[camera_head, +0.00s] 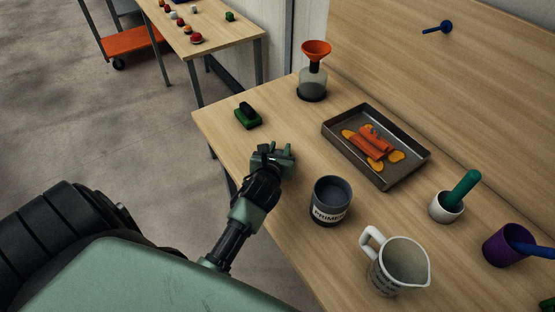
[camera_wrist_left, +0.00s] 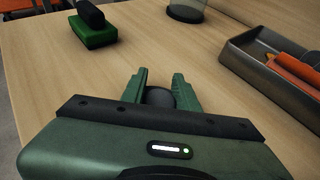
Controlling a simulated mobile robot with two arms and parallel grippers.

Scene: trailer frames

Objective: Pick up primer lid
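The dark grey primer tin (camera_head: 331,202), labelled PRIMER, stands upright on the wooden table in the head view. My left gripper (camera_head: 278,153) is low over the table, left of and beyond the tin. In the left wrist view, my left gripper (camera_wrist_left: 161,82) has its two green fingers apart. A dark rounded piece (camera_wrist_left: 160,97), which may be the primer lid, shows between them and fills most of the gap. I cannot tell whether the fingers press on it or whether it rests on the table. My right gripper is not in view.
A metal tray (camera_head: 407,172) with orange items lies at the right. A green block (camera_head: 248,120) with a dark top and a flask with an orange funnel (camera_head: 315,52) are farther back. A jug (camera_head: 400,266), mortar (camera_head: 444,209) and purple cup (camera_head: 500,245) stand nearer.

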